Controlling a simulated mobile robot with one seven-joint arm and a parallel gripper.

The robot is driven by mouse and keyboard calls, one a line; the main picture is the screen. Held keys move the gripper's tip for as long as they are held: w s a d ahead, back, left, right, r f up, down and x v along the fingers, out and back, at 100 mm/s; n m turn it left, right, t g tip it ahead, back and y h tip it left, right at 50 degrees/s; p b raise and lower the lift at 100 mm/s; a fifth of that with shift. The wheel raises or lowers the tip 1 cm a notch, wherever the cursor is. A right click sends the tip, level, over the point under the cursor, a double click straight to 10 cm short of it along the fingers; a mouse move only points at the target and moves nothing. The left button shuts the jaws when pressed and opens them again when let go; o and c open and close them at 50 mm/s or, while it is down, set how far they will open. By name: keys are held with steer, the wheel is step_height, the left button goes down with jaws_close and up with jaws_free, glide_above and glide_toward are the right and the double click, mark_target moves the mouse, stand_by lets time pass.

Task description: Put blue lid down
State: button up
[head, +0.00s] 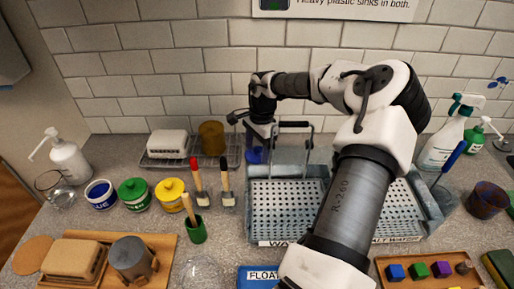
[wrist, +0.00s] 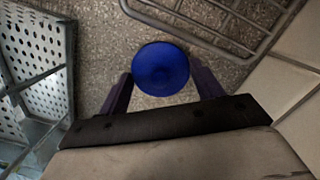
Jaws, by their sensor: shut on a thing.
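The round blue lid (wrist: 160,68) is between the two fingers of my gripper (wrist: 163,88) in the wrist view, and the fingers are shut on its sides. In the head view the blue lid (head: 256,155) shows below my gripper (head: 260,133), behind the left tray and beside the wire rack. I cannot tell whether the lid touches the counter. The blue jar (head: 101,195) stands at the left of the counter with no lid on it.
A green jar (head: 134,195) and a yellow jar (head: 172,195) stand beside the blue jar. The wire rack (head: 165,161) holds a white block and a brown cup. Two brushes lie right of the jars. The perforated metal tray (head: 252,215) stands in front of my gripper.

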steer(key=shift+f, duration=0.65)
steer(key=o, duration=0.9)
steer(key=shift+f, duration=0.15)
steer(key=shift+o, duration=0.2)
step_height(320, 180, up, 12)
steer(key=d+b, duration=0.1)
steer(key=b, duration=0.2)
steer(key=shift+w, duration=0.4)
